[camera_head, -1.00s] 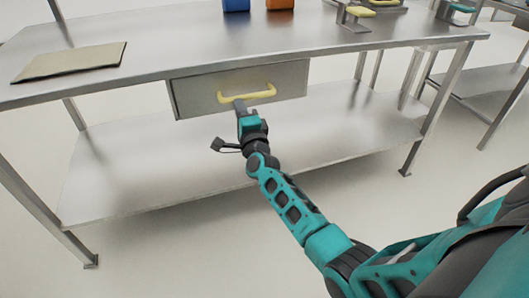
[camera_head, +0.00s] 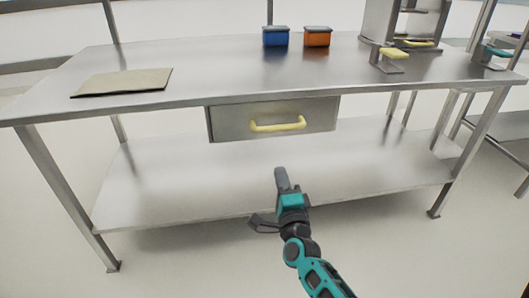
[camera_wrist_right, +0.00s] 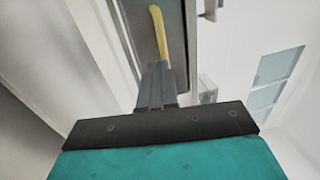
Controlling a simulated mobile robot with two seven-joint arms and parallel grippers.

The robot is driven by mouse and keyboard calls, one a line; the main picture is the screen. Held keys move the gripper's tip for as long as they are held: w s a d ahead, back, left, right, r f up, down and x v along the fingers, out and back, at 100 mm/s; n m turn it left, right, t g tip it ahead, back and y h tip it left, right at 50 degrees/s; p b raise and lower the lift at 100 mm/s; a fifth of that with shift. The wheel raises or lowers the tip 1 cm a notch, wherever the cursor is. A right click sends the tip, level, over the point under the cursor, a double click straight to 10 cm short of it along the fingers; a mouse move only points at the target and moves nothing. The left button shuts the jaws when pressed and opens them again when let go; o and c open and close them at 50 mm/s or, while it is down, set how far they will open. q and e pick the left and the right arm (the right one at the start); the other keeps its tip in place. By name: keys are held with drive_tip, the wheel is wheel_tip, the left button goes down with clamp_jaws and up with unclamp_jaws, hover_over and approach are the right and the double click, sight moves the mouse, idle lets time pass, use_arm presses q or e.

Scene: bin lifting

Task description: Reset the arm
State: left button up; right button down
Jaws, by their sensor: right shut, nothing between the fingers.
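My right gripper (camera_head: 281,177) is shut and empty. It stands in front of the table, below the drawer and apart from its handle. In the right wrist view its fingers (camera_wrist_right: 156,82) are together, pointing toward the yellow handle (camera_wrist_right: 160,32). The drawer (camera_head: 228,122) is a grey metal front under the tabletop with a yellow bar handle (camera_head: 278,126). My right arm (camera_head: 318,276) reaches in from the bottom of the head view. My left gripper is in neither view.
The steel table (camera_head: 215,82) has a lower shelf (camera_head: 190,180). On top are a tan flat board (camera_head: 122,82), a blue bin (camera_head: 276,37), an orange bin (camera_head: 317,37) and a yellow-topped fixture (camera_head: 391,60). Another table stands at the right. The floor in front is clear.

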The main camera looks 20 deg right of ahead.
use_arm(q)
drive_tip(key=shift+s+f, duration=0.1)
use_arm(e)
drive_tip(key=shift+s+a, duration=0.1)
drive_tip(key=shift+s, duration=0.05)
drive_tip(key=s+a+f+n+g+y, duration=0.4)
drive_tip(key=s+a+n, duration=0.2)
drive_tip(key=s+n, duration=0.4)
drive_tip(key=s+a+f+n+g+y, duration=0.4)
drive_tip(key=s+a+f+n, duration=0.15)
drive_tip(key=s+n, duration=0.5)
use_arm(q)
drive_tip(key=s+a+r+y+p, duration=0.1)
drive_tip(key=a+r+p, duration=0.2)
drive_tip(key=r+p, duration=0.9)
drive_tip(key=p, duration=0.5)
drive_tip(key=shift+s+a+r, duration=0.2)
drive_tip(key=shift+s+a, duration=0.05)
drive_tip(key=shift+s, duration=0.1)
use_arm(e)
drive_tip(key=s+d+r+n+h, duration=0.1)
drive_tip(key=d+r+n, duration=0.1)
drive_tip(key=r, duration=1)
drive_tip(key=shift+d+r+n+g, duration=0.2)
drive_tip(key=shift+d+n+g, duration=0.2)
drive_tip(key=shift+d, duration=0.1)
drive_tip(key=shift+s, duration=0.1)
